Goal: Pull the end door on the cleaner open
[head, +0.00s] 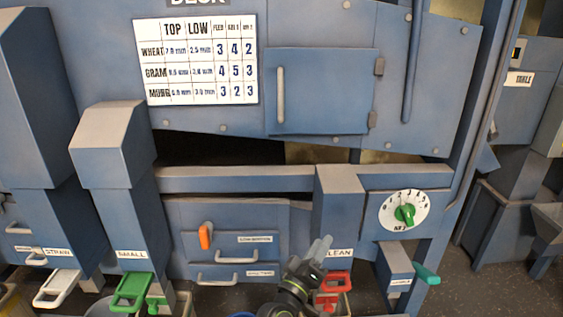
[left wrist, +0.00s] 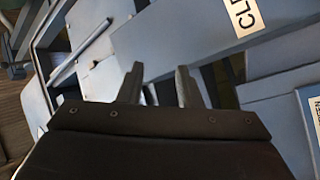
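The end door (head: 330,90) is a blue rectangular panel on the upper part of the cleaner in the head view. It looks shut, flush with the blue casing. Its vertical grey bar handle (head: 281,95) is near its left edge, and hinges (head: 379,67) show on its right edge. My left gripper (head: 321,247) is low in front of the cleaner, well below the door and near the CLEAN spout. In the left wrist view its two fingers (left wrist: 160,85) stand apart with nothing between them. My right gripper is in neither view.
A white settings chart (head: 197,60) is left of the door. Below are a horizontal beam (head: 235,179), an orange lever (head: 206,236), drawer handles, a green-knobbed dial (head: 404,214) and a red handle (head: 333,282). The space directly before the door looks clear.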

